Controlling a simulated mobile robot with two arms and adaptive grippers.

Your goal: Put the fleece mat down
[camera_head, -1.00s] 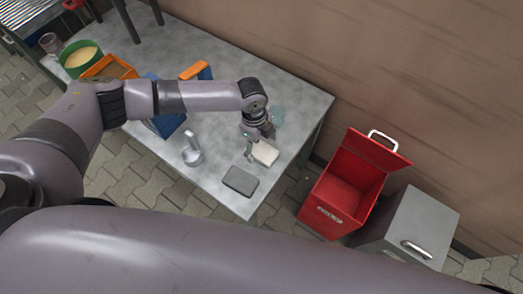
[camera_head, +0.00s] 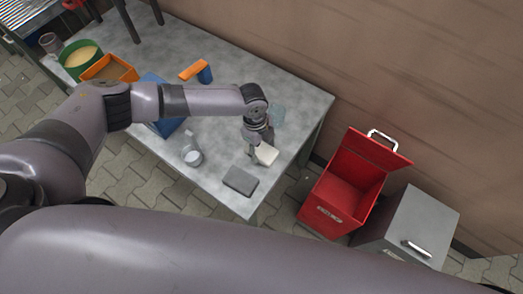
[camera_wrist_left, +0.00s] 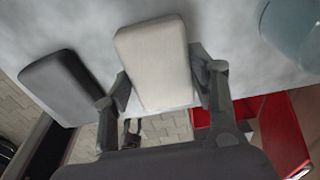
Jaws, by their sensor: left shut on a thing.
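The fleece mat (camera_head: 266,155) is a small cream-white pad with rounded corners. My left gripper (camera_head: 258,146) is shut on it, near the right front part of the grey table (camera_head: 225,188). In the left wrist view the mat (camera_wrist_left: 155,62) sits between the two fingers (camera_wrist_left: 168,100), with the table behind it. The pad looks tilted; I cannot tell for certain how far it is above the table. My right gripper is not in view.
A dark grey pad (camera_head: 240,180) lies beside the mat, near the table's edge. A clear vessel (camera_head: 192,155), a bluish glass thing (camera_head: 277,115), a blue bin (camera_head: 165,126) and an orange bin (camera_head: 110,69) stand around. An open red box (camera_head: 345,190) and grey box (camera_head: 410,225) are right.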

